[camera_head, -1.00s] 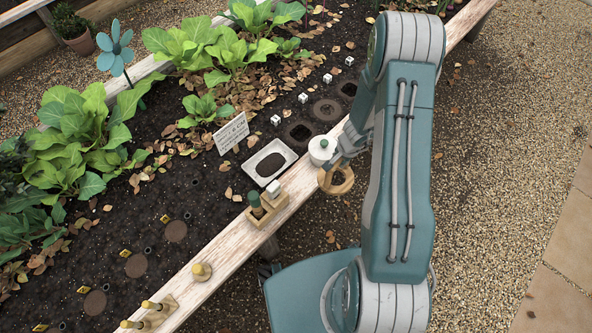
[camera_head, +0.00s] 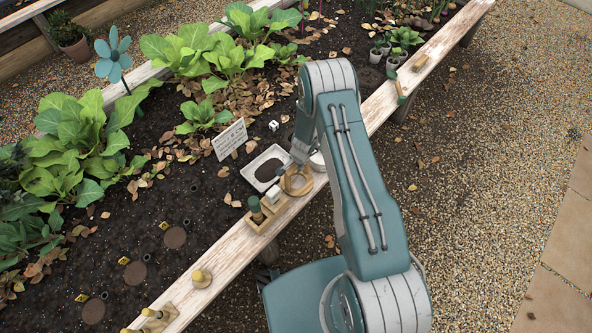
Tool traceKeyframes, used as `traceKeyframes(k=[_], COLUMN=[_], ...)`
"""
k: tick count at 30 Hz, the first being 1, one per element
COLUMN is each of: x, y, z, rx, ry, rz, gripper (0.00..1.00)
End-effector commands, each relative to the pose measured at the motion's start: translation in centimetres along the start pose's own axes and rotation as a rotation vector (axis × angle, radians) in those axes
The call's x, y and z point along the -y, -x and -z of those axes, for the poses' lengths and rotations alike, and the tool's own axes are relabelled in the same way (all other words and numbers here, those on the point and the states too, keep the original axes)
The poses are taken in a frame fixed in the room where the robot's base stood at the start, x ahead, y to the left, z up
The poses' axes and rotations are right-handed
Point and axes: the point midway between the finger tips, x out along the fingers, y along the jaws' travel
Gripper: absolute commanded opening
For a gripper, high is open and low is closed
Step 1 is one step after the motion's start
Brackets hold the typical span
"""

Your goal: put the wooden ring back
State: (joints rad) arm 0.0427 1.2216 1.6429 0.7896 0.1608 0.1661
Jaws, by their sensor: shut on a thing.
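The wooden ring (camera_head: 306,186) is a pale tan loop held in my gripper (camera_head: 291,172), which is shut on it. The ring is over the bed's wooden edge plank, just right of a small wooden holder. I cannot tell whether it touches the plank. A short wooden peg on a round base (camera_head: 202,277) stands upright on the plank, lower left. Two more wooden pegs (camera_head: 152,310) on a board stand further down the plank. No ring shows on any of these pegs. My arm hides part of the plank behind the gripper.
A wooden holder (camera_head: 259,226) with a green-topped item and a white block (camera_head: 273,193) sits left of the ring. A white tray (camera_head: 253,178) lies on the soil behind. A sign (camera_head: 230,139) stands nearby. The plank between holder and single peg is clear.

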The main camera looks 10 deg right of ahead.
Motion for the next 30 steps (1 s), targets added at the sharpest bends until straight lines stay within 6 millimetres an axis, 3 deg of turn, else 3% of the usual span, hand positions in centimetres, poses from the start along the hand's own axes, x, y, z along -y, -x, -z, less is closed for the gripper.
traceKeyframes(k=[6, 16, 17, 18, 19, 30], x=[-0.5, -0.5, -0.6, -0.6, -0.6, -0.5], y=[-3.0, -3.3, -3.3, -3.3, -3.3, -3.2], z=[0.0, 0.0, 0.0, 0.0, 0.0, 0.0], rx=[0.002, 0.001, 0.001, 0.001, 0.001, 0.001], ry=[0.000, 0.000, 0.001, 0.001, 0.001, 0.001], rz=[-0.001, 0.001, 0.000, 0.000, 0.000, 0.000], gripper=[0.00, 0.00, 0.42, 0.60, 0.67, 0.67])
